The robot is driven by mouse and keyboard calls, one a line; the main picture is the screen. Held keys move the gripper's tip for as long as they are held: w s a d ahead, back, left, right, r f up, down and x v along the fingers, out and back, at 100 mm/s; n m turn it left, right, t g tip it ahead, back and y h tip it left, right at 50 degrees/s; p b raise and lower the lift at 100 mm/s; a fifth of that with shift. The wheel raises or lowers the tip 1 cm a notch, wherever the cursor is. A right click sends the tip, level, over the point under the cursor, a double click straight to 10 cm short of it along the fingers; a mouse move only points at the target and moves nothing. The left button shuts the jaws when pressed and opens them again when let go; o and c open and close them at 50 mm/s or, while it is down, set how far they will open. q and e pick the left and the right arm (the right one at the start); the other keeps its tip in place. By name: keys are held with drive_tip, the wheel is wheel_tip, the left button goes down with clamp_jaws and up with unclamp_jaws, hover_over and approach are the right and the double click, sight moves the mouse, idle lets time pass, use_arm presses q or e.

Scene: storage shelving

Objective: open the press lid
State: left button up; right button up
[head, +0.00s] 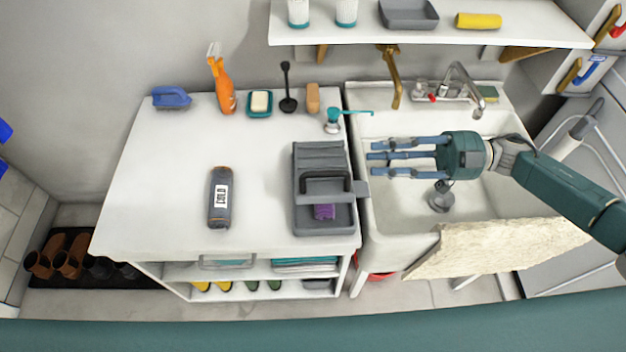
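The press is a dark grey box-shaped unit (297,215) at the right end of the white counter, beside the sink. Its back part is a ribbed grey panel (320,155). A black bar handle (325,177) stands across its middle. A purple object (324,211) shows in its front part. From this angle I cannot tell how far the lid is raised. My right gripper (372,158) is open and empty over the sink. Its spread fingers point left, and their tips are just right of the press, apart from the handle. I do not see my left gripper.
On the counter (160,215) are a dark labelled bottle (219,198), an orange spray bottle (221,85), a blue brush (171,97), a soap dish (260,104) and a black plunger (287,90). A faucet (465,85) rises behind the sink. A shelf (430,37) hangs above.

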drive_tip(key=b, duration=0.4)
approach(334, 172)
drive_tip(key=shift+a+f, duration=0.35)
drive_tip(key=shift+a, duration=0.35)
drive_tip(key=a+p, duration=0.3)
drive_tip(key=a, duration=0.5)
drive_tip(key=shift+w+a+r, duration=0.1)
drive_tip(key=shift+a, duration=0.95)
use_arm(q)
drive_tip(key=shift+d+f, duration=0.25)
drive_tip(key=shift+f, duration=0.2)
drive_tip(key=shift+d+f, duration=0.2)
drive_tip(key=shift+f, duration=0.25)
use_arm(e)
drive_tip(key=shift+c, duration=0.3)
clamp_jaws()
